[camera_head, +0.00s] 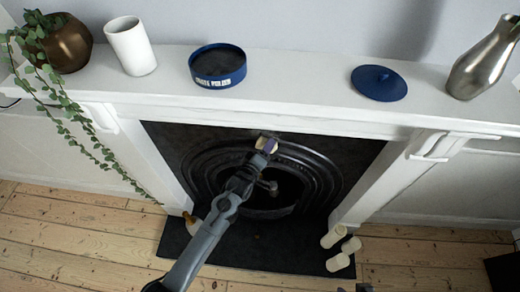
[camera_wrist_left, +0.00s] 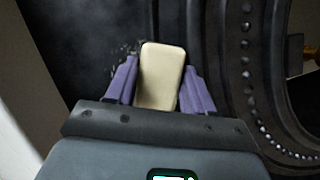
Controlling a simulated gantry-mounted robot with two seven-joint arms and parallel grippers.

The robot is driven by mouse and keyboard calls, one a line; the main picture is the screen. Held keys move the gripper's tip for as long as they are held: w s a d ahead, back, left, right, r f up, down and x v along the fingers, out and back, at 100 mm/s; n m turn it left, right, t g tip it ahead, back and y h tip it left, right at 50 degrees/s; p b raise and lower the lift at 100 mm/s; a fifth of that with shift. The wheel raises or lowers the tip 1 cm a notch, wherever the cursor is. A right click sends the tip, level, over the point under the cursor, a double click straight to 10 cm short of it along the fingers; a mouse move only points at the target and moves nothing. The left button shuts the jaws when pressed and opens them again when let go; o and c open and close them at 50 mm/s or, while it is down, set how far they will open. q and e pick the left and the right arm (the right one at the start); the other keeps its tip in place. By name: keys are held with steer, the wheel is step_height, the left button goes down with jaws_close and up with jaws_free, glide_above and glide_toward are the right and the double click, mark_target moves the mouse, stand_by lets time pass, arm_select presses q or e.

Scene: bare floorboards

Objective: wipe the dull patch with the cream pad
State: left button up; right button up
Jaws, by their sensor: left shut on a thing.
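The cream pad (camera_wrist_left: 160,78) is held upright between the purple fingers of my left gripper (camera_wrist_left: 160,88). In the head view the pad (camera_head: 267,144) and left gripper (camera_head: 268,147) are at the upper front of the black fireplace surround (camera_head: 175,137). The gripper is shut on the pad. Whether the pad touches the metal I cannot tell. A hazy greyish area, seemingly the dull patch (camera_wrist_left: 95,28), shows on the black metal left of and above the pad in the left wrist view. The pad and gripper may hide part of it. My right gripper is not discernible.
The white mantel (camera_head: 300,90) overhangs the surround. On it stand an open blue tin (camera_head: 218,82), its blue lid (camera_head: 379,95), a white vase (camera_head: 131,46), a silver vase (camera_head: 483,62) and a trailing plant (camera_head: 65,45). Cream candles (camera_head: 337,262) stand by the dark hearth (camera_head: 290,250).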

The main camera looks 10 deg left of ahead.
arm_select(q)
steer(key=shift+w+d+r, duration=0.1)
steer(key=shift+w+d, duration=0.05)
steer(key=shift+d, duration=0.9)
steer(key=shift+w+d+r, duration=0.1)
steer(key=shift+w+d, duration=0.05)
steer(key=shift+d, duration=0.9)
steer(key=shift+r+p, duration=0.8)
steer(key=shift+p, duration=0.05)
steer(key=shift+s+a+f+p, duration=0.1)
steer(key=shift+a+p, duration=0.3)
steer(key=shift+a, duration=0.55)
steer(key=shift+s+a+f+p, duration=0.1)
steer(key=shift+a+p, duration=0.25)
steer(key=shift+a, duration=0.55)
steer(key=shift+s+a+r+p, duration=0.1)
steer(key=shift+a+p, duration=0.25)
steer(key=shift+a, duration=0.35)
steer(key=shift+s+a+r+p, duration=0.1)
steer(key=shift+a+p, duration=0.2)
steer(key=shift+a, duration=0.4)
steer(key=shift+s+a+f+p, duration=0.15)
steer(key=shift+a+p, duration=0.5)
steer(key=shift+a, duration=1.55)
